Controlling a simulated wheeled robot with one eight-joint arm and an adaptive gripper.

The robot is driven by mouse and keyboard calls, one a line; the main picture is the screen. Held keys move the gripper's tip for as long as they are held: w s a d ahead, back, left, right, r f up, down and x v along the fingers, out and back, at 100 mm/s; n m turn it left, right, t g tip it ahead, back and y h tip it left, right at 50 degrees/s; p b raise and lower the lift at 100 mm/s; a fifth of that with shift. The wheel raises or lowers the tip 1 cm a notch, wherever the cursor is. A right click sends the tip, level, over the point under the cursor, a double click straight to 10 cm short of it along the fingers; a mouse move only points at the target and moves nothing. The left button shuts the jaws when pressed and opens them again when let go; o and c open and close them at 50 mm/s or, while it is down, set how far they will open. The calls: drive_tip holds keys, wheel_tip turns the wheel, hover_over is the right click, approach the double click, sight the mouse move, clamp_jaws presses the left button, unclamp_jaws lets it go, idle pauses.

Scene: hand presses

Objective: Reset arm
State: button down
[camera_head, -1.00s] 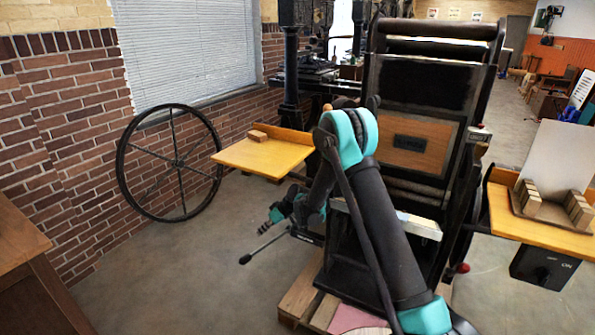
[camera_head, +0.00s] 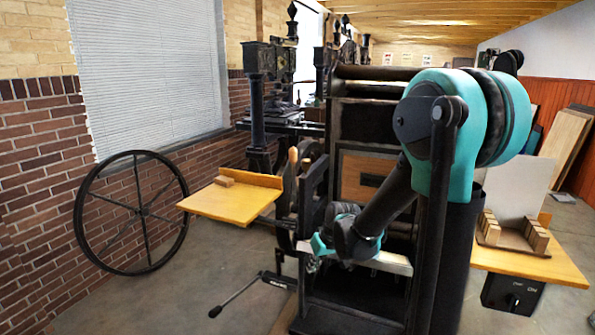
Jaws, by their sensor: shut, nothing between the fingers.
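My arm, teal and black, rises in front of the hand press (camera_head: 372,172) and folds down to the left. My gripper (camera_head: 315,262) is small and partly hidden by its own wrist, at the left front of the press. It is shut and empty, above the lever (camera_head: 240,295) that sticks out to the lower left. I cannot tell whether it touches the press. My arm hides much of the right half of the press.
Another board (camera_head: 535,262) at right holds wood blocks and a white sheet (camera_head: 518,182). A spoked wheel (camera_head: 140,213) leans by the brick wall. The floor at left is free.

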drive_tip(key=s+d+f+m+h, duration=0.1)
drive_tip(key=s+d+m+h, duration=0.2)
drive_tip(key=s+d, duration=1.1)
drive_tip(key=s+m, duration=0.1)
drive_tip(key=s, duration=0.3)
drive_tip(key=shift+s+f+m+t, duration=0.2)
drive_tip(key=shift+m+t, duration=0.2)
drive_tip(key=shift+d, duration=0.1)
